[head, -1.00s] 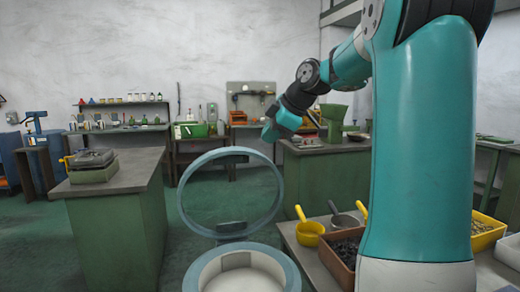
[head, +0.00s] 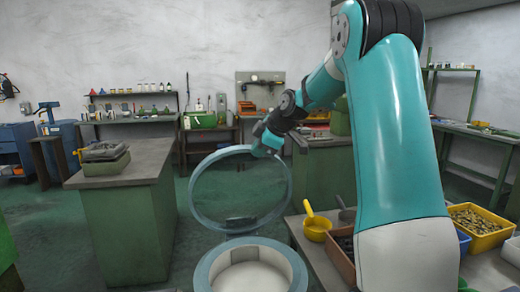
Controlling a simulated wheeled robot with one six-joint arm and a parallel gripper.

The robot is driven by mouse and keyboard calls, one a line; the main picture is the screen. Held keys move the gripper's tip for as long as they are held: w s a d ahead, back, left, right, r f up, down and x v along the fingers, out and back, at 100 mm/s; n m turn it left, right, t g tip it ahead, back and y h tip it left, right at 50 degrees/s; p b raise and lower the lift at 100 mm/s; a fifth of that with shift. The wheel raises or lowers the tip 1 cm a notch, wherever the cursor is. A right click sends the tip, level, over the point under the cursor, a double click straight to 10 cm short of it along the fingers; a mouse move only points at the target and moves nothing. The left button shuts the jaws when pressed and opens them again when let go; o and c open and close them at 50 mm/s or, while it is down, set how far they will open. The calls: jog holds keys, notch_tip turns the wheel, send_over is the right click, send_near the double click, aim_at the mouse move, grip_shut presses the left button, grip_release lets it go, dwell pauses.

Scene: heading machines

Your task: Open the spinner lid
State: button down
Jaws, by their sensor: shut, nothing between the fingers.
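The spinner (head: 288,262) is a round, pale blue-grey drum with a white inside at the bottom centre, cut off by the picture's lower edge. Its lid (head: 197,205) is a blue-grey ring with a see-through middle. The lid stands raised, roughly upright, at the far side of the drum, so the drum's mouth is uncovered. My gripper (head: 264,143) is shut and empty at the lid's upper right rim. It overlaps the rim in the picture; I cannot tell whether it touches.
A green cabinet (head: 125,225) with a grey top stands at left. A bench at right holds a yellow scoop (head: 317,224), a brown bin (head: 343,252) and a yellow bin (head: 478,225) of small parts. Green floor shows between cabinet and spinner.

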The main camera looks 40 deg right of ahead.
jog(key=shift+w+d+r+p, duration=0.1)
jog(key=shift+w+r+p, duration=0.1)
jog(key=shift+p, duration=0.2)
jog(key=w+d+p, duration=0.1)
jog(key=p, duration=0.2)
jog(key=w+d+r+g+p, duration=0.1)
jog(key=w+p, duration=0.1)
jog(key=w+d+g+y+p, duration=0.1)
jog(key=w+p, duration=0.1)
jog(key=p, duration=0.1)
jog(key=shift+w+d+r+p, duration=0.15)
jog(key=shift+d+r+p, duration=0.05)
jog(key=shift+p, duration=0.1)
jog(key=shift+w+d+f+m+p, duration=0.2)
jog(key=shift+w+f+m+p, duration=0.1)
jog(key=shift+w+p, duration=0.1)
